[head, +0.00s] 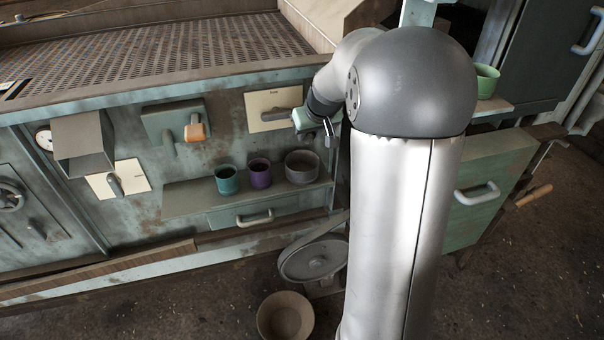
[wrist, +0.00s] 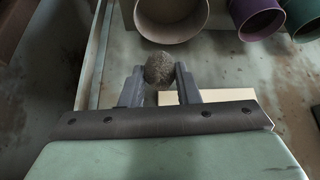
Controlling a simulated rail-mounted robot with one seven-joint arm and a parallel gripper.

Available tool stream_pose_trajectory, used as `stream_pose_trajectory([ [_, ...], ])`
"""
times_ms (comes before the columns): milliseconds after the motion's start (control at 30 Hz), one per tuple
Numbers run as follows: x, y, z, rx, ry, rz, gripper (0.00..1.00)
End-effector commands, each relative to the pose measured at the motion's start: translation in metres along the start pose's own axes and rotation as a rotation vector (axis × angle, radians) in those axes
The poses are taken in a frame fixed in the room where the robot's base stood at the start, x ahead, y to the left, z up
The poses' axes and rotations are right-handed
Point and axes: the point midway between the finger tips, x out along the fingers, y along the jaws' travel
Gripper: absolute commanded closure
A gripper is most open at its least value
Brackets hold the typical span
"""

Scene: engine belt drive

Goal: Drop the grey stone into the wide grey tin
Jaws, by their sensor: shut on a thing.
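The grey stone (wrist: 159,68) is rough and roundish, held between the fingertips of my gripper (wrist: 157,75) in the wrist view. The fingers are shut on it. The wide grey tin (head: 302,168) stands upright at the right end of the narrow shelf in the head view. It also shows in the wrist view (wrist: 172,40), just beyond the stone, cut off by the top edge. In the head view my gripper (head: 327,127) is above and to the right of the tin, and I cannot make out the stone there.
A purple tin (head: 260,173) and a teal tin (head: 228,180) stand left of the grey tin on the shelf (head: 185,203). A lever plate (head: 270,107) with a grey handle is on the panel above. A brown bowl (head: 285,316) sits on the floor below.

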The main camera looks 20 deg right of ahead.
Motion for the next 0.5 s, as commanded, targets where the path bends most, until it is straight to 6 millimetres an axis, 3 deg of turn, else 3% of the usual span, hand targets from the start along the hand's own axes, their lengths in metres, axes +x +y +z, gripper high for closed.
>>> stream_pose_trajectory([
  [133,0.0147,0.0001,0.0085,-0.001,0.000,0.000,0.94],
  [433,0.0161,-0.0001,0.0093,0.000,0.001,0.000,0.94],
  [467,0.0161,-0.0001,0.0093,0.000,0.000,0.000,0.68],
  [500,0.0161,0.0000,0.0093,0.000,0.001,0.000,0.57],
])
